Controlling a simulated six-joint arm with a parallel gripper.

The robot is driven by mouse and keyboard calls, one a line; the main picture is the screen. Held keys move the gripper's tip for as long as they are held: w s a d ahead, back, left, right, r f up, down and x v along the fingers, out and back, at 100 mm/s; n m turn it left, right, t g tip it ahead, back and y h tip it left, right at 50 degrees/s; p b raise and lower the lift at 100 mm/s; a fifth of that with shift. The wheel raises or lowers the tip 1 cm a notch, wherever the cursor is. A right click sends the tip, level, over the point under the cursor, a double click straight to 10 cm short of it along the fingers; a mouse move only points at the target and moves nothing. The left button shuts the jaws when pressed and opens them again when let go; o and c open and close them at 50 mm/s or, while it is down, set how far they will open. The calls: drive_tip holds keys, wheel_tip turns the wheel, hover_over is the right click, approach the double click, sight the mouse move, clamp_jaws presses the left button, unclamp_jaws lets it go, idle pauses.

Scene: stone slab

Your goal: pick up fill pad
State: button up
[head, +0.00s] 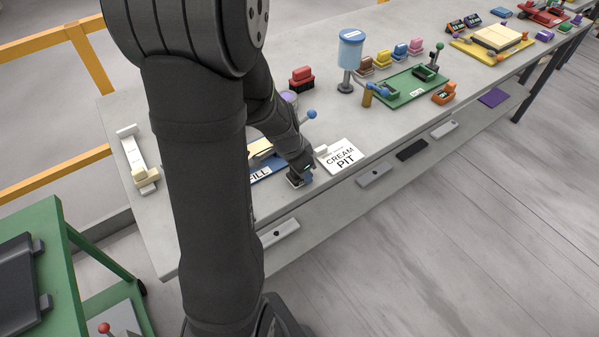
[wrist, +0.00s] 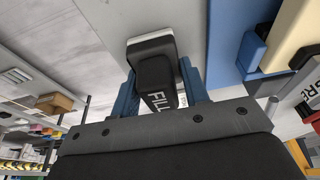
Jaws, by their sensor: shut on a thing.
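The fill pad (wrist: 152,68) shows in the wrist view as a black block with a white layer at its far end and a white FILL label. It sits between the two blue fingers of my gripper (wrist: 160,85), which is shut on it. In the head view my gripper (head: 302,178) is low at the slab's front edge, between the blue FILL board (head: 268,174) and the white CREAM PIT card (head: 343,157). The pad cannot be made out there. I cannot tell whether it touches the slab.
A red-and-black block (head: 302,79), a blue-topped dispenser (head: 349,58) and a green board (head: 403,90) stand farther back on the slab. A pale device (head: 137,160) lies at the left end. My arm hides part of the FILL board. Bare slab lies right of the CREAM PIT card.

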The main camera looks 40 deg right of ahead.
drive_tip(key=shift+r, duration=0.15)
drive_tip(key=shift+r, duration=0.65)
wheel_tip(320, 180, up, 3)
drive_tip(key=shift+f, duration=0.15)
drive_tip(key=s+d+r, duration=0.2)
drive_tip(key=s+r, duration=0.4)
drive_tip(key=s, duration=0.5)
drive_tip(key=shift+s+d+r, duration=0.2)
drive_tip(key=shift+s+r, duration=0.05)
drive_tip(key=shift+r, duration=0.1)
